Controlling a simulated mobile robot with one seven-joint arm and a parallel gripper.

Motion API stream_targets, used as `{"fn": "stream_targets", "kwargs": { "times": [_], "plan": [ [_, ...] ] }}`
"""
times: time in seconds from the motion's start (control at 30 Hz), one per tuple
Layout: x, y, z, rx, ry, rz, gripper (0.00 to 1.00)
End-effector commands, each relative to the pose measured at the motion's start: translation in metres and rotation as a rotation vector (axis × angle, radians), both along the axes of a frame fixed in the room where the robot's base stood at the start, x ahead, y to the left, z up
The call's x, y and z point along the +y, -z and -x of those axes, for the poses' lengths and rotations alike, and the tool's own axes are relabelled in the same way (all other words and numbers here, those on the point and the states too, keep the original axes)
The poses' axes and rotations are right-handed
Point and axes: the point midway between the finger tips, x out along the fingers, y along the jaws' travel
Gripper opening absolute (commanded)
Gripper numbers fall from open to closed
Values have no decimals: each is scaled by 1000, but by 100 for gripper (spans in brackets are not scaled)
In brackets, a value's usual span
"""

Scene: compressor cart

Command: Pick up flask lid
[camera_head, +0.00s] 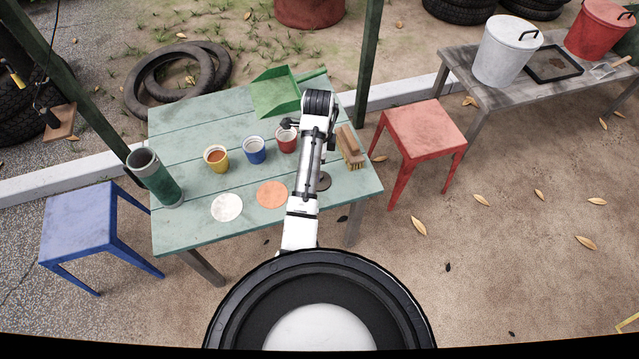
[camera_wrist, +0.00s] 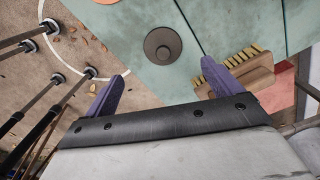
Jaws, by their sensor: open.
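A dark grey round disc with a small brownish round centre, which looks like the flask lid (camera_wrist: 162,46), lies flat on the green table in the wrist view. In the head view the lid (camera_head: 325,181) is partly hidden by my arm. The green flask (camera_head: 160,183) stands at the table's left end, with a dark top. In the wrist view my gripper (camera_wrist: 162,71) has its two purple fingers wide apart with nothing between them. The lid shows just beyond the fingertips, roughly centred between them, apart from both. In the head view my arm hides the gripper.
A wooden brush (camera_wrist: 240,74) lies close by the right finger. Yellow (camera_head: 216,159), blue (camera_head: 254,151) and red (camera_head: 286,140) mugs, a green dustpan (camera_head: 275,92), and white (camera_head: 227,208) and orange (camera_head: 272,194) discs are on the table (camera_head: 190,232). Blue (camera_head: 88,220) and red (camera_head: 424,125) stools flank it.

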Motion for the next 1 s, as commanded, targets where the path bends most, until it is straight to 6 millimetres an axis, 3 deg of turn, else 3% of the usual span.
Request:
{"fn": "stream_targets", "kwargs": {
  "times": [0.03, 0.07, 0.43, 0.7, 1.0],
  "plan": [
    [0, 17, 1, 4, -1, 1, 91],
    [0, 22, 1, 4, -1, 2, 91],
    [-1, 49, -1, 1, -2, 1, 91],
    [-4, 88, -3, 0, -2, 0, 91],
    [-4, 94, -4, -2, -2, 0, 91]
  ]
}}
